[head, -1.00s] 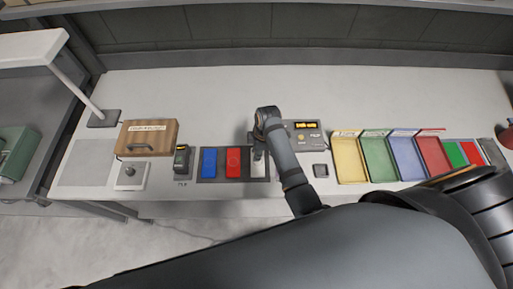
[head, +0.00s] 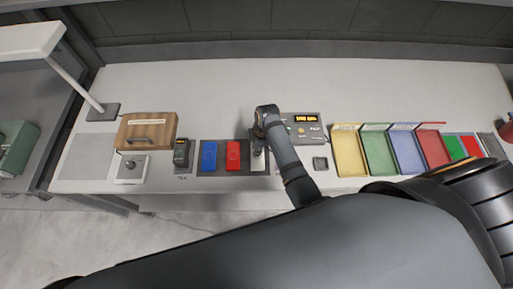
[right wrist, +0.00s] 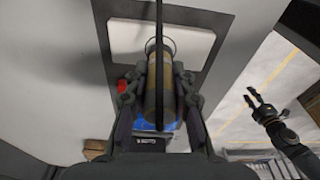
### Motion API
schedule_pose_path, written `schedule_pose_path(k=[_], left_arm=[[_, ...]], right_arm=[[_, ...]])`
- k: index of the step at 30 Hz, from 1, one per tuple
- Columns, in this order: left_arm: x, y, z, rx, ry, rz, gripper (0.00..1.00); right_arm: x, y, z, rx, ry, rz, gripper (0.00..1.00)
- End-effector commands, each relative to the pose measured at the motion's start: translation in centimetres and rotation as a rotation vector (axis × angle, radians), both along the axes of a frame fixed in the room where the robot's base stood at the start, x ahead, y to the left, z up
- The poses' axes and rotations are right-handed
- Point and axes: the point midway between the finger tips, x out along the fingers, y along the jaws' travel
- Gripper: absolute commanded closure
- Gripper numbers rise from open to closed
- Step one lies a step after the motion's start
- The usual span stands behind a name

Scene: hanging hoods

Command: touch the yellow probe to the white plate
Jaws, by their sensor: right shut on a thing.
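The white plate (head: 259,167) lies in a dark frame on the bench, at the right end of a row with a red plate (head: 233,155) and a blue plate (head: 209,155). It also shows inside the grey frame in the right wrist view (right wrist: 130,38). My right gripper (head: 257,143) is over the plate's far part and partly hides it. In the right wrist view, it is shut on the yellow probe (right wrist: 160,75), a dull yellow cylinder. I cannot tell whether the probe's tip touches the plate. My left gripper (right wrist: 255,97) is open and empty, away from the plates.
A dark handheld device (head: 181,153) stands left of the blue plate. A grey panel with a lit display (head: 306,119) is behind my right arm. Colored trays (head: 349,158) stand to the right, a wooden box (head: 147,131) to the left. The back of the bench is clear.

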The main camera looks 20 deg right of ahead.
Motion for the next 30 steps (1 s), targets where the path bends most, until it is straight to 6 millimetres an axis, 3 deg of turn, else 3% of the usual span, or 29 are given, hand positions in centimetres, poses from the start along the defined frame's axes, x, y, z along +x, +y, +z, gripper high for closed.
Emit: schedule_pose_path(k=[30], left_arm=[[-0.07, 0.02, -0.47, 0.000, 0.001, 0.000, 0.60]], right_arm=[[0.02, 0.01, -0.95, 0.000, 0.000, 0.000, 1.00]])
